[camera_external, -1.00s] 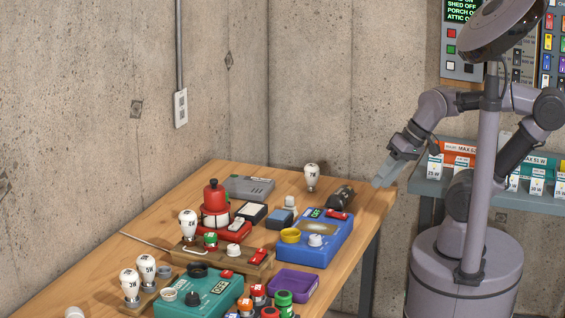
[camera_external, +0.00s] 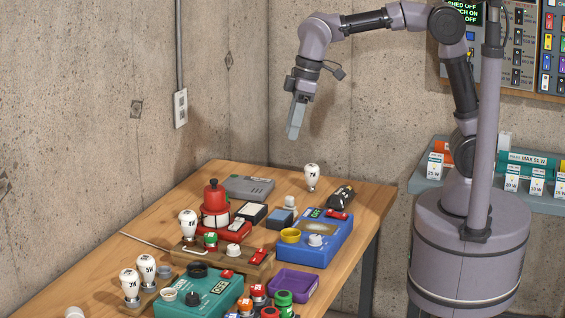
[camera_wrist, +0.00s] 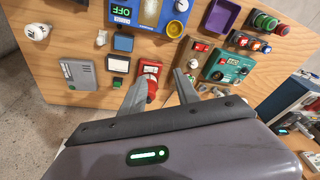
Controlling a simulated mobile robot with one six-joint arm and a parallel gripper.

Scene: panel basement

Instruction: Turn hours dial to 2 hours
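No dial label is readable as hours, so I cannot tell which knob is the hours dial. A blue box (camera_external: 323,247) on the table has a small green display (camera_external: 314,212), a yellow ring (camera_external: 290,236) and a white knob (camera_external: 316,240). In the wrist view its display (camera_wrist: 120,11) reads OFF. A teal box (camera_external: 206,296) nearer the front has a display (camera_external: 220,286) and a dark knob (camera_external: 193,299). My gripper (camera_external: 293,136) points down in the air above the table's far part, touching nothing. In the wrist view its fingers (camera_wrist: 163,78) are apart and empty.
A red bottle-shaped device (camera_external: 215,203), a grey box (camera_external: 249,187), a purple tray (camera_external: 293,283) and several white bulbs, one here (camera_external: 311,176), crowd the table (camera_external: 222,171). Concrete walls stand behind.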

